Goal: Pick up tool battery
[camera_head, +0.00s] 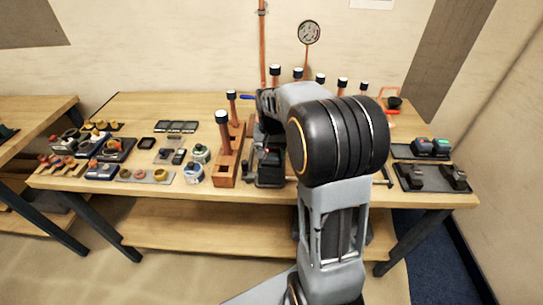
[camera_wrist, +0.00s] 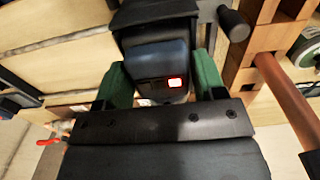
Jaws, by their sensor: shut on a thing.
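The tool battery (camera_wrist: 152,62) is a dark block with a small lit red patch on its face. In the wrist view it sits between the green finger pads of my gripper (camera_wrist: 158,84), which is shut on it. A black body (camera_wrist: 155,17) lies directly beyond the battery; I cannot tell whether the two are joined. In the head view a dark unit with a red spot (camera_head: 268,168) stands on the workbench (camera_head: 110,178) just left of my arm. My gripper's fingers are not clear there, as my arm covers much of that area.
A wooden block rack (camera_head: 227,165) with copper pipes stands close left of the dark unit. Trays of small parts fill the bench's left side. At the right are a tray (camera_head: 432,148) with green-marked items and a grey tray (camera_head: 430,180) with dark blocks. Capped copper pipes stand behind.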

